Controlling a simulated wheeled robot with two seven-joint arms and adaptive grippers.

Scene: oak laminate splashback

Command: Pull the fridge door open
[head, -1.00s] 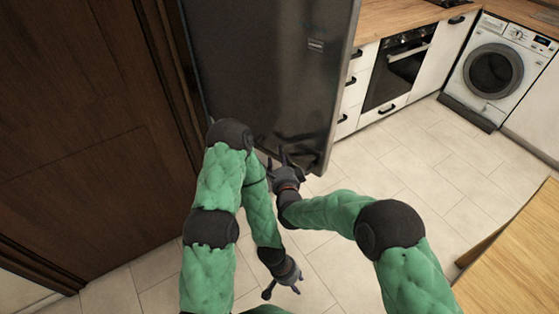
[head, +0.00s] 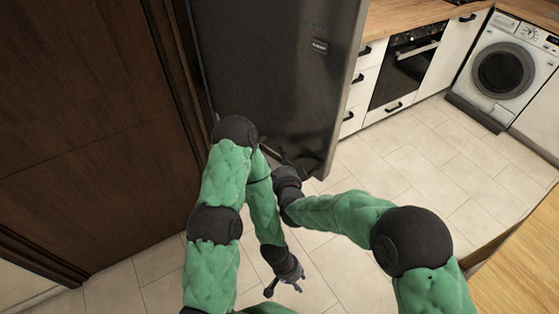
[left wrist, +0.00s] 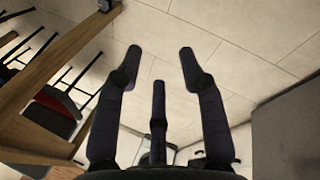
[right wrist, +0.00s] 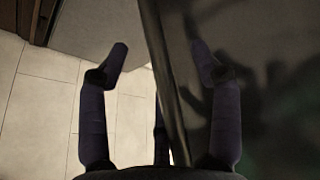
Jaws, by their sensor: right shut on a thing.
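The fridge door (head: 275,70) is a tall, dark, glossy panel with a small label, in the upper middle of the head view. My right gripper (head: 285,160) is at its lower part. In the right wrist view the door's long edge (right wrist: 168,85) runs between the fingers of my right gripper (right wrist: 158,62). One finger lies over the dark face, which reflects the hand; the gripper is shut on the door edge. My left gripper (head: 285,284) hangs low over the floor; in the left wrist view its fingers (left wrist: 160,65) are spread and empty.
A dark brown wooden door or panel (head: 80,120) stands left of the fridge. White drawers (head: 357,95), an oven (head: 405,65) and a washing machine (head: 503,72) line the right. A wooden tabletop (head: 520,265) is at lower right. The tiled floor (head: 420,170) between is clear.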

